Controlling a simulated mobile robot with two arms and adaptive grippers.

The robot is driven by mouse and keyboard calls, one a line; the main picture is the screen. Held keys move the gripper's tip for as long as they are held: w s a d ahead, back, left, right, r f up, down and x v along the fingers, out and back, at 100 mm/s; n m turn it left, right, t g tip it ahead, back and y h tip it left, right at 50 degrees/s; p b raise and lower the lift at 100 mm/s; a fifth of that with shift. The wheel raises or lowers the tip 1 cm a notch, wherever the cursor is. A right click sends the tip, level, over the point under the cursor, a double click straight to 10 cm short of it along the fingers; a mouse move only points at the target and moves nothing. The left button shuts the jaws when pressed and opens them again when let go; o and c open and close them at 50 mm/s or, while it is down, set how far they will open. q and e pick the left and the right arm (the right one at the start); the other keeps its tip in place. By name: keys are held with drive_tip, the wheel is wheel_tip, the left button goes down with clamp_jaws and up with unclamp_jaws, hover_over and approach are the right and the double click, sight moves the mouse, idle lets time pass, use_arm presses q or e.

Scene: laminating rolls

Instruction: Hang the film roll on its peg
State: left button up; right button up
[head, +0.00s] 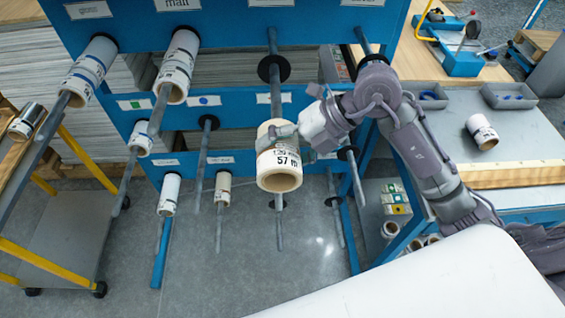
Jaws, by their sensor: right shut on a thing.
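The film roll (279,178) is a wide white cylinder with dark print and a brown core, its open end facing me. My right gripper (284,134) is shut on its upper part, with the arm reaching in from the right. A grey peg (276,103) with a black disc (274,68) runs down from the blue rack to behind the roll's top edge. The roll hides the peg's end, so I cannot tell whether the roll is around the peg or only in front of it. My left gripper is not in view.
Several rolls hang on pegs at the left, including a large one (177,68). Empty pegs (203,160) stick out beside and below the held roll. A loose roll (482,132) lies on the grey bench at the right. A yellow-framed cart (80,165) stands at the left.

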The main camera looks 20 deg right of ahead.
sight(278, 79)
drive_tip(key=w+d, duration=0.2)
drive_tip(key=w, duration=0.5)
drive_tip(key=w+d+b, duration=0.1)
drive_tip(key=w+d, duration=0.1)
drive_tip(key=w, duration=0.5)
drive_tip(key=w+d+b, duration=0.1)
drive_tip(key=w+d, duration=0.1)
drive_tip(key=w, duration=0.4)
drive_tip(key=shift+w, duration=0.4)
drive_tip(key=o, duration=1.3)
drive_tip(key=shift+c, duration=0.2)
drive_tip(key=v, duration=1.2)
